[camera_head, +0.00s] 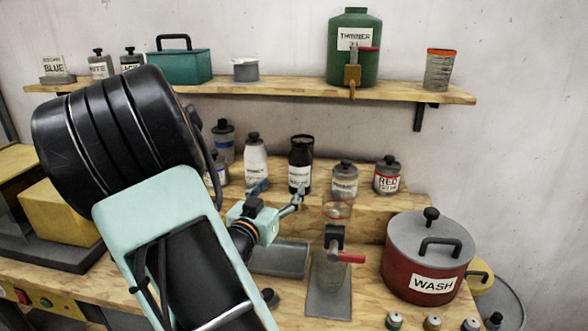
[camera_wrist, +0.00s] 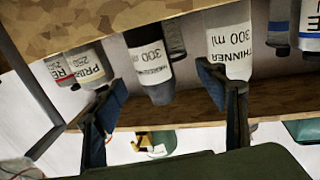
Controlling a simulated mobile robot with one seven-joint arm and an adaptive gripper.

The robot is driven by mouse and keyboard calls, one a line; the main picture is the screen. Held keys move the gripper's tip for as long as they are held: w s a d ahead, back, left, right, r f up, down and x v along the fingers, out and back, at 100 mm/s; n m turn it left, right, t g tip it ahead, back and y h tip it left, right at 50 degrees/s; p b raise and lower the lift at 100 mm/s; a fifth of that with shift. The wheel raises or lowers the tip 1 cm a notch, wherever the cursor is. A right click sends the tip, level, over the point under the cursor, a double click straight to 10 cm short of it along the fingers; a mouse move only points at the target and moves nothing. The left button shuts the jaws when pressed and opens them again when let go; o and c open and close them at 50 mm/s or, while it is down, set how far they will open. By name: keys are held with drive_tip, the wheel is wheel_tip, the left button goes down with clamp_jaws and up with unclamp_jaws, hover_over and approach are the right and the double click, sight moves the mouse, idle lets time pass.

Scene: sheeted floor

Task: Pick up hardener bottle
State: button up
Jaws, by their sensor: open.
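The hardener bottle is dark with a white label and stands on the raised wooden step, in the head view (camera_head: 300,152). In the wrist view, which is upside down, the hardener bottle (camera_wrist: 158,93) lies between the two fingers in the picture. My gripper (camera_head: 278,193) is open and empty in front of the bottles. Its dark fingers also show in the wrist view, where the gripper (camera_wrist: 160,88) spans the gap around the hardener bottle's image. I see no contact; how far the fingertips are from the bottle is hard to tell.
A white thinner bottle (camera_head: 255,158) stands close on the left. A grey primer bottle (camera_head: 344,180) and a red-labelled bottle (camera_head: 387,175) stand on the right. An upper shelf (camera_head: 280,88) runs above. A stand (camera_head: 332,275) and a wash pot (camera_head: 425,262) are lower right.

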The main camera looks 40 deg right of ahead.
sight(294, 177)
drive_tip(key=x, duration=0.5)
drive_tip(key=shift+s+d, duration=0.2)
drive_tip(key=shift+d, duration=0.3)
drive_tip(key=x, duration=0.5)
drive_tip(key=shift+s+d+p, duration=0.2)
drive_tip(key=shift+d+p, duration=0.1)
drive_tip(key=shift+p, duration=0.05)
drive_tip(key=c, duration=1.5)
drive_tip(key=shift+c, duration=1)
drive_tip(key=shift+r, duration=0.1)
